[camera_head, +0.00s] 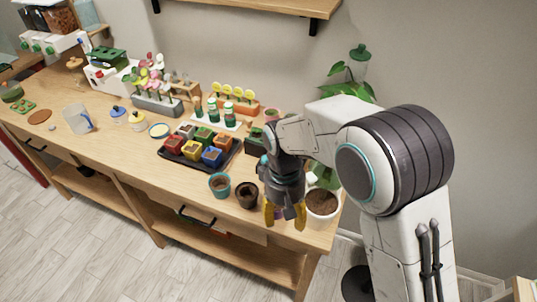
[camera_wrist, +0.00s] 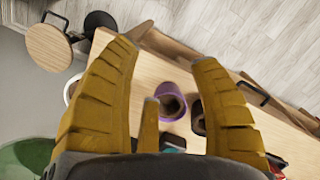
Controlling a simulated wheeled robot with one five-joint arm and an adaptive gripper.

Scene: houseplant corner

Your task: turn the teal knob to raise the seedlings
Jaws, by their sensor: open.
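A white box (camera_head: 98,80) with green seedling-like tops (camera_head: 107,56) stands at the back left of the bench in the head view. Left of it, a white unit (camera_head: 58,42) carries several small green or teal knobs (camera_head: 50,50) on its front. They are too small to tell which is the teal knob of the task. My gripper (camera_head: 285,214) is at the bench's right front, far from both. In the wrist view its yellow fingers (camera_wrist: 165,62) are apart with nothing between them, over a purple pot (camera_wrist: 170,99).
Near my gripper stand a teal pot (camera_head: 219,186), a dark pot (camera_head: 246,195) and a white pot of soil (camera_head: 321,206). A black tray (camera_head: 195,164) of colored pots sits mid-bench. A jug (camera_head: 77,118) stands further left. The front left bench top is fairly clear.

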